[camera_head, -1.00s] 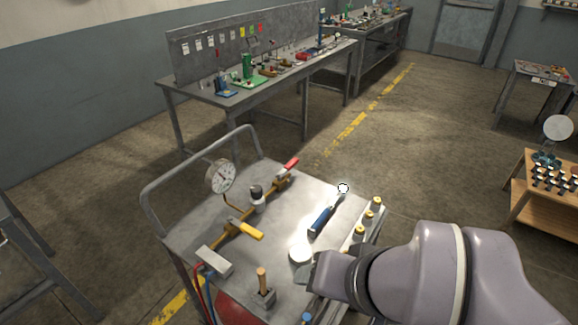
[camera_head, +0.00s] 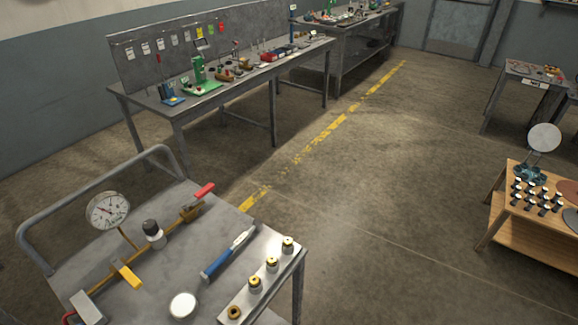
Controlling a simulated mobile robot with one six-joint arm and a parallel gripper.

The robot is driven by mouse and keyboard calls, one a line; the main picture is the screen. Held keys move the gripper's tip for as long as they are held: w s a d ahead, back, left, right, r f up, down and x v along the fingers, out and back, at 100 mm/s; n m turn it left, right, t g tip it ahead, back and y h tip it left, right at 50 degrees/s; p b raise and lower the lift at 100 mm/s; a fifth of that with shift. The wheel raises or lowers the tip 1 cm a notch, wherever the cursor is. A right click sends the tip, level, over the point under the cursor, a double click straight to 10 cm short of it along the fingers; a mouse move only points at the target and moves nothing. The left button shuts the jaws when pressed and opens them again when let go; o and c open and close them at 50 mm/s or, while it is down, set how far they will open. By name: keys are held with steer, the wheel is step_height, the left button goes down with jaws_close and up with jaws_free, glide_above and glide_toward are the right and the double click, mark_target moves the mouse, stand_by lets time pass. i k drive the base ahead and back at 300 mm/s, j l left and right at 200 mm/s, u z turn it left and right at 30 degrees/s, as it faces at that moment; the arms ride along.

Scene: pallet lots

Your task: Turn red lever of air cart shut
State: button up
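The air cart (camera_head: 205,228) is a grey metal-topped cart at the lower left. Its red lever (camera_head: 204,190) sits on a brass valve (camera_head: 189,212) at the far end of a brass pipe (camera_head: 104,284), near the cart's back right corner. The red lever points up and right, roughly along the pipe. A yellow lever (camera_head: 128,275) on the same pipe lies across it. A round pressure gauge (camera_head: 108,211) stands on the left, with a black-capped fitting (camera_head: 154,234) between it and the red lever. My gripper is out of the picture.
A tubular handle (camera_head: 95,193) rises along the cart's far left edge. A blue-handled tool (camera_head: 218,264), a white disc (camera_head: 183,305) and several brass fittings (camera_head: 272,264) lie near. A workbench (camera_head: 210,100) stands behind, a wooden stand (camera_head: 525,247) at right. Open floor (camera_head: 390,220) lies between.

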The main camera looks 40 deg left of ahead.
mark_target(204, 191)
steer(key=i+u, duration=0.15)
steer(key=i, duration=0.3)
steer(key=i+l+u, duration=0.15)
steer(key=i, duration=0.3)
steer(key=i+u, duration=0.15)
steer(key=i, duration=0.3)
steer(key=i+l+u, duration=0.15)
steer(key=i, duration=0.3)
steer(key=i+l+u, duration=0.15)
steer(key=i+l, duration=0.2)
steer(key=i+j+u, duration=0.2)
steer(key=u, duration=0.25)
steer(key=i+j+u, duration=0.25)
steer(key=u, duration=0.2)
steer(key=i+j+u, duration=0.15)
steer(key=i+u, duration=0.15)
steer(key=u, duration=0.15)
steer(key=i+u, duration=0.25)
steer(key=u, duration=0.2)
steer(key=i+u, duration=0.3)
steer(key=u, duration=0.15)
steer(key=i+l+u, duration=0.2)
steer(key=u, duration=0.25)
steer(key=i+l+u, duration=0.25)
steer(key=u, duration=0.2)
steer(key=i+l+u, duration=0.15)
steer(key=i+u, duration=0.35)
steer(key=i, duration=0.1)
